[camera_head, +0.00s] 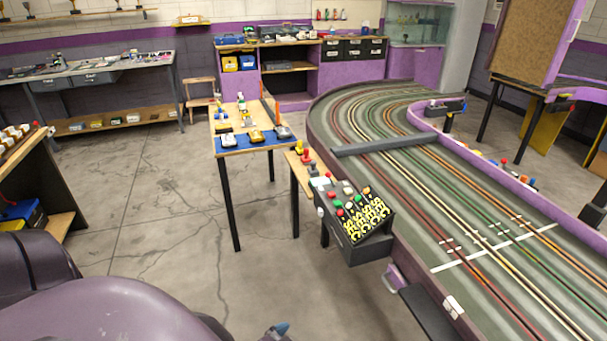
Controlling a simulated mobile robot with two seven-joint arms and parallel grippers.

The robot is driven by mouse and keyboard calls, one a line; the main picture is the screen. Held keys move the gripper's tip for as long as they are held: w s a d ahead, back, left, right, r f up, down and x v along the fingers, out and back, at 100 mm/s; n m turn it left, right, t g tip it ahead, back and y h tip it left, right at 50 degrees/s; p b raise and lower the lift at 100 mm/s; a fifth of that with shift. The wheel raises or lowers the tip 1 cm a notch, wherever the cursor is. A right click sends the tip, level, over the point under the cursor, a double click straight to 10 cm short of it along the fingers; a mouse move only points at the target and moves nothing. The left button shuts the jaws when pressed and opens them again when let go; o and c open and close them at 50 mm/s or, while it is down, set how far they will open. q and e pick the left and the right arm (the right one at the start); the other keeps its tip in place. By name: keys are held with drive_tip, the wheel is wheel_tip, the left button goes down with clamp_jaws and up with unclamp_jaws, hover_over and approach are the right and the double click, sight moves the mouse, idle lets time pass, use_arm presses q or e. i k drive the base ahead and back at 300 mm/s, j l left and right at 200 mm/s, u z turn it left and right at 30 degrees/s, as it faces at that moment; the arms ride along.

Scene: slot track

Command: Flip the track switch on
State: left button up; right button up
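The slot track (455,215) is a grey, multi-lane loop with purple edges on the right. A small white switch-like plate (453,307) is on its near side wall; its lever position is too small to tell. A black control box (365,245) stands against the track's left side, with red, green and white knobs and a yellow-black patterned panel. I cannot tell which of these is the track switch, or whether it is on or off. Neither of my grippers can be made out. A small dark piece with a blue tip at the bottom edge is unclear.
A narrow table (228,139) with toy cars stands left of the track. A purple-grey rounded object (110,312) fills the lower left. A grey bridge (385,144) crosses the lanes. Open concrete floor (150,200) lies between the rounded object and the table.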

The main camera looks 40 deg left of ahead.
sight(328, 175)
drive_tip(key=j+u, duration=0.15)
drive_tip(key=u, duration=0.2)
drive_tip(key=i+j+u, duration=0.1)
drive_tip(key=u, duration=0.25)
drive_tip(key=i+j+u, duration=0.1)
drive_tip(key=u, duration=0.25)
drive_tip(key=j, duration=0.1)
